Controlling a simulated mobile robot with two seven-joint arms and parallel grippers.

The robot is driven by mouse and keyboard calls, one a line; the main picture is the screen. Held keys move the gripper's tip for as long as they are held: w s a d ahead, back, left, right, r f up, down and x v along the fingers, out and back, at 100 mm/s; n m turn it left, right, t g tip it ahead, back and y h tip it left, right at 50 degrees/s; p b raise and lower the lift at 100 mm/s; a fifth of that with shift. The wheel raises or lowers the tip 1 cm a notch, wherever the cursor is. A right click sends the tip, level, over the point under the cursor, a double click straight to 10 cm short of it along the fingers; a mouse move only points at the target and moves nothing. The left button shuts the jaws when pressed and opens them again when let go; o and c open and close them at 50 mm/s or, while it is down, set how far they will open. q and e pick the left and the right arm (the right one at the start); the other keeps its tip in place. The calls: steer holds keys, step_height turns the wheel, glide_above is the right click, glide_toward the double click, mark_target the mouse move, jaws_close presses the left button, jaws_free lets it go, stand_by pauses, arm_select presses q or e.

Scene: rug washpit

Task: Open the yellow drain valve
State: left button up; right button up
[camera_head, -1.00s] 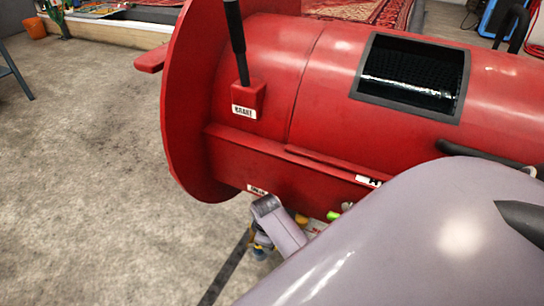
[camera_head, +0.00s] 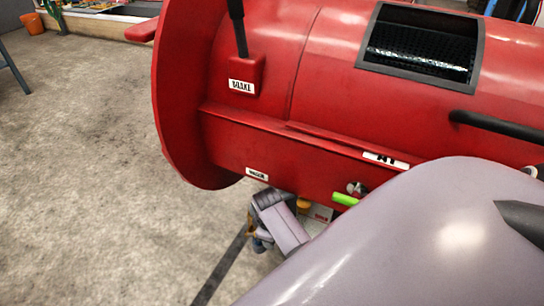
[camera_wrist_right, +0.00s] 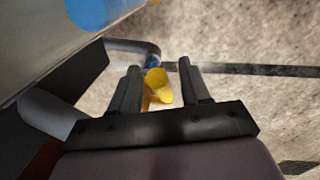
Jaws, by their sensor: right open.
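The yellow drain valve handle (camera_wrist_right: 157,84) shows in the right wrist view, a short rounded lever beside a grey bent pipe (camera_wrist_right: 130,47). My right gripper (camera_wrist_right: 159,66) is open, with one dark finger on each side of the yellow handle. A gap shows between the handle and the right finger; whether the left finger touches it I cannot tell. In the head view my right forearm reaches down below the red drum machine (camera_head: 330,80), and the gripper fingers are not clearly visible there. My left gripper is not in view.
A blue round thing (camera_wrist_right: 95,10) is at the top left of the wrist view. The drum carries a brake lever (camera_head: 238,30) and a bright green handle (camera_head: 345,199). A dark strip (camera_head: 222,268) runs along the floor. The concrete floor at left is open.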

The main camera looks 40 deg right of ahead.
jaws_close()
